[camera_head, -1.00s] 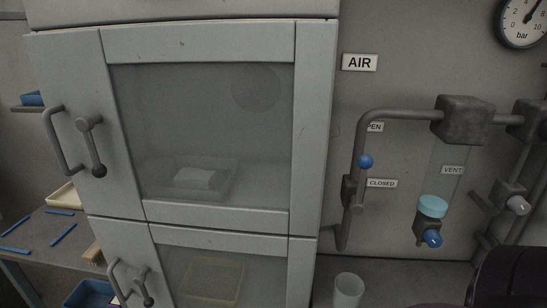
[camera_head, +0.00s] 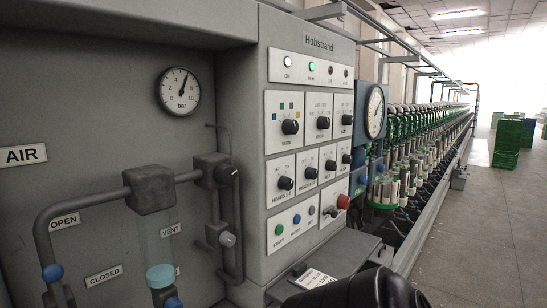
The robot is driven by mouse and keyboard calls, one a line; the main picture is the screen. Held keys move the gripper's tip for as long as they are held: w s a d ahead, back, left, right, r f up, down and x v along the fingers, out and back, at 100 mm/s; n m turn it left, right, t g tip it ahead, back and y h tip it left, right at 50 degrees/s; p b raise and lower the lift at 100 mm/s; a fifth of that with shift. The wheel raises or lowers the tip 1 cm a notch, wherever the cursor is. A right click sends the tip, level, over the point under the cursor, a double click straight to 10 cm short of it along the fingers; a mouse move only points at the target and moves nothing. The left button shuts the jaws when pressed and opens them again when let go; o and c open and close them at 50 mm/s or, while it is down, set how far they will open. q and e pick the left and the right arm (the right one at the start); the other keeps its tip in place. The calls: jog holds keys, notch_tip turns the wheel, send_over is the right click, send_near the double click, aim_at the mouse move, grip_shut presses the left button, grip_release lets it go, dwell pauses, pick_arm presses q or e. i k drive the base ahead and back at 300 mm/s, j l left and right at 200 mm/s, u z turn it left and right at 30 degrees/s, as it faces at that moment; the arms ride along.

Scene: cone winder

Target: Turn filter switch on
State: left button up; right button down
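The control panel (camera_head: 312,150) marked Hobstrand stands in the middle of the head view. It carries two rows of black rotary knobs, including an upper-left knob (camera_head: 290,127), an upper-middle knob (camera_head: 323,122), a lower-left knob (camera_head: 285,183) and a lower-middle knob (camera_head: 311,173). Most labels are too small to read, so I cannot tell which knob is the filter switch or how it is set. A green lamp (camera_head: 311,66) near the top looks lit. Neither gripper shows. A dark rounded shape at the bottom right may be part of my arm.
Below the knobs are a green button (camera_head: 278,230), a blue button (camera_head: 297,219) and a red mushroom button (camera_head: 343,202). Air pipework (camera_head: 105,192) and a pressure gauge (camera_head: 179,91) are on the left. Winding heads (camera_head: 405,165) recede at right beside an open aisle floor (camera_head: 480,230).

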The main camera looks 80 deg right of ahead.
aim_at(346, 158)
jog(key=z, duration=3.05)
